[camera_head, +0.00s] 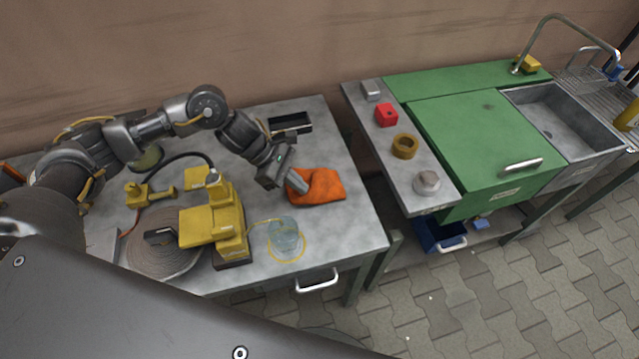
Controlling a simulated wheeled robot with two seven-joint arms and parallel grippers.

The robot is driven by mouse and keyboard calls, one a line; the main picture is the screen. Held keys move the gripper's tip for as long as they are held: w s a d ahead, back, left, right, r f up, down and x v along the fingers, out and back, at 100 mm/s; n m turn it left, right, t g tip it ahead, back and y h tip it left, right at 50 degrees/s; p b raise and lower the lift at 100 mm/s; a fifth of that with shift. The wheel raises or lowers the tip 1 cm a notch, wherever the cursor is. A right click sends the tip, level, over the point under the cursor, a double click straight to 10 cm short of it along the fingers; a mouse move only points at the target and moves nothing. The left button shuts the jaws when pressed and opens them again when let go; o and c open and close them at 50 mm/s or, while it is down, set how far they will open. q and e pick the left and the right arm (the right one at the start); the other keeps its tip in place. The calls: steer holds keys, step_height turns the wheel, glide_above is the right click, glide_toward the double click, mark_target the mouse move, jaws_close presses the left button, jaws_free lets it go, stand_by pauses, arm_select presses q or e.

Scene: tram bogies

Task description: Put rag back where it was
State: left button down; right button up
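The orange rag (322,188) lies crumpled on the right part of the grey metal table (362,222). My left gripper (299,187) reaches down from the upper left, and its fingertips are at the rag's left edge. The fingers look close together, but I cannot tell whether they pinch the cloth or only touch it. My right gripper is not in view.
A yellow machine (228,222) and a clear glass (284,234) stand left of and below the rag. A black tray (290,124) lies behind it. A green cabinet (480,135) with a sink (565,120) stands to the right, past a gap.

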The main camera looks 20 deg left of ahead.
arm_select(q)
step_height(320, 180, down, 4)
steer(key=b, duration=0.3)
steer(key=shift+r+b, duration=0.1)
steer(key=shift+b, duration=0.3)
step_height(320, 180, up, 10)
steer(key=p, duration=0.5)
